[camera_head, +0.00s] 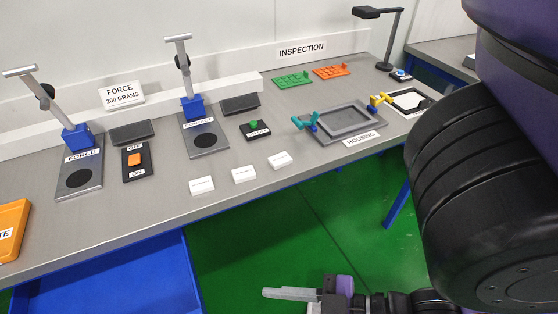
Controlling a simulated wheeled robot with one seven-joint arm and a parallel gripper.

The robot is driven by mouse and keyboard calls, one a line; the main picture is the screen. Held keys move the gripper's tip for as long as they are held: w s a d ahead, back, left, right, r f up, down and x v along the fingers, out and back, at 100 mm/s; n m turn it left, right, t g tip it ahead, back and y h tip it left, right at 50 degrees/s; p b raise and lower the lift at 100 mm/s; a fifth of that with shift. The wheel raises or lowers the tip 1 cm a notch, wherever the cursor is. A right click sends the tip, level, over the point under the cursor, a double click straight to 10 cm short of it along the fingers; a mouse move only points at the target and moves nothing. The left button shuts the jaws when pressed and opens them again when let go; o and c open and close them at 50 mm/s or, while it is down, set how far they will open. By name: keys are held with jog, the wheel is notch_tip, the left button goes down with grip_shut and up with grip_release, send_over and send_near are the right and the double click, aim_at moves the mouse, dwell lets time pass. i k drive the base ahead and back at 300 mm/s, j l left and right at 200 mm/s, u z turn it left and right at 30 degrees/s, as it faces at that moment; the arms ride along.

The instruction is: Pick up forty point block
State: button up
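Three small white blocks lie in a slanting row near the front edge of the bench. They are the left block (202,186), the middle block (243,174) and the right block (279,160). Each has fine print on its front that is too small to read, so I cannot tell which is the forty point block. My gripper (278,293) is at the bottom of the view, low in front of the bench and apart from the blocks. Its grey fingers point left and overlap from this angle. I see nothing held between them.
The grey bench (120,220) carries a force press (78,140), a second press (192,108), a switch box (136,160), a green button (254,126) and a housing fixture (340,120). A blue bin (110,280) stands below left. Green floor is clear before the bench.

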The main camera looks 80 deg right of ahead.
aim_at(280, 159)
jog(key=k+j+z, duration=0.25)
jog(key=z, duration=0.15)
jog(key=k+j+z, duration=0.15)
jog(key=k+z, duration=0.25)
jog(key=k+j+z, duration=0.1)
jog(key=z, duration=0.3)
jog(key=k, duration=0.05)
